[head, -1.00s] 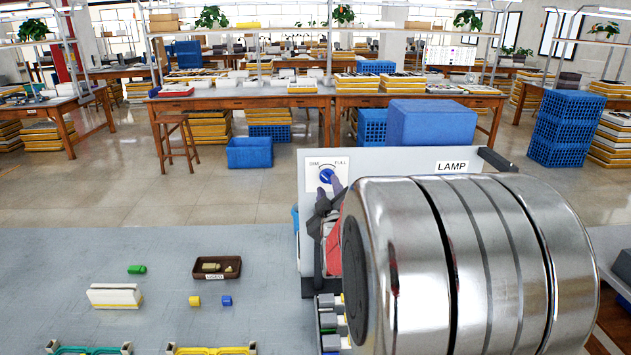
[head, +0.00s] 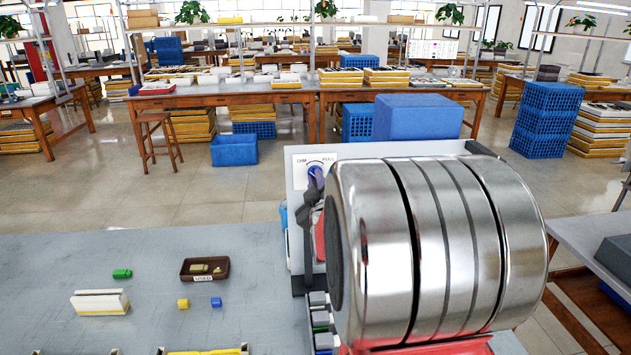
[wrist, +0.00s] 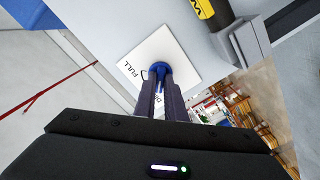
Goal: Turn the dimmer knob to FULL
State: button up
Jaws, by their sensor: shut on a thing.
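The blue dimmer knob (head: 316,172) sits on a white plate (head: 299,172) marked DIM on the left and FULL on the right. The plate is on the upright grey LAMP panel (head: 464,149). My gripper (head: 313,187) is shut on the knob and hides part of it in the head view. In the wrist view both dark fingers (wrist: 159,98) reach up to the knob (wrist: 157,69), with the word FULL on the plate (wrist: 178,56) to its left. The knob's pointer cannot be read. My large metal arm link hides much of the panel.
On the grey bench (head: 150,260) lie a brown tray (head: 205,270), a green piece (head: 122,273), a white block (head: 100,303), and small yellow (head: 183,303) and blue (head: 216,302) pieces. A yellow-black item (wrist: 211,10) is near the plate in the wrist view.

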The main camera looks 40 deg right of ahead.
jog(key=shift+f+m, duration=0.1)
jog(key=shift+m, duration=0.4)
grip_shut()
jog(key=m, duration=0.9)
jog(key=shift+m, duration=0.4)
jog(key=m, duration=0.3)
jog(key=shift+s+d+m, duration=0.1)
jog(key=shift+m, duration=0.3)
jog(key=shift+f+m, duration=0.1)
jog(key=shift+m, duration=1.6)
jog(key=shift+s+d, duration=0.1)
jog(key=o, duration=0.7)
grip_release()
